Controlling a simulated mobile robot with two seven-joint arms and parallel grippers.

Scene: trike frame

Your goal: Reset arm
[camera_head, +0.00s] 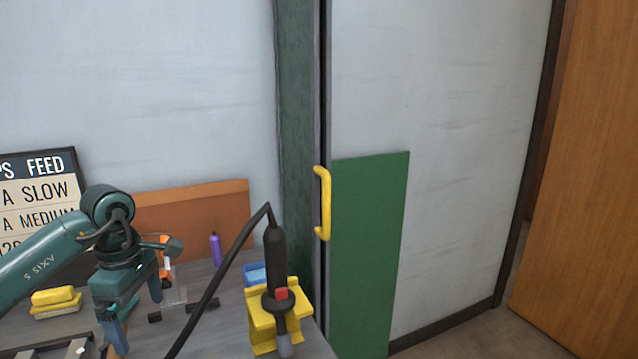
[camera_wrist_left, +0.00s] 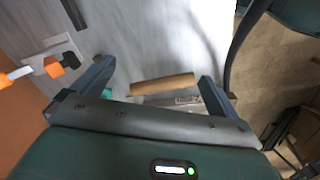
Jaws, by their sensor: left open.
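My left gripper (camera_head: 137,314) hangs over the left part of the grey workbench (camera_head: 205,325), its fingers pointing down. It is open, with its two fingers spread apart, and it also shows in the left wrist view (camera_wrist_left: 157,84). In that view a brown cylindrical piece, perhaps a handle (camera_wrist_left: 162,84), shows in the gap between the fingers. I cannot tell how far below them it lies. Nothing appears clamped. My right gripper is not in view.
A dark corded tool (camera_head: 277,262) stands in a yellow holder (camera_head: 262,325) right of my arm. A yellow sponge-like block (camera_head: 56,297), a purple bottle (camera_head: 216,249) and a blue container (camera_head: 256,276) are on the bench. A door with a yellow handle (camera_head: 325,203) stands right.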

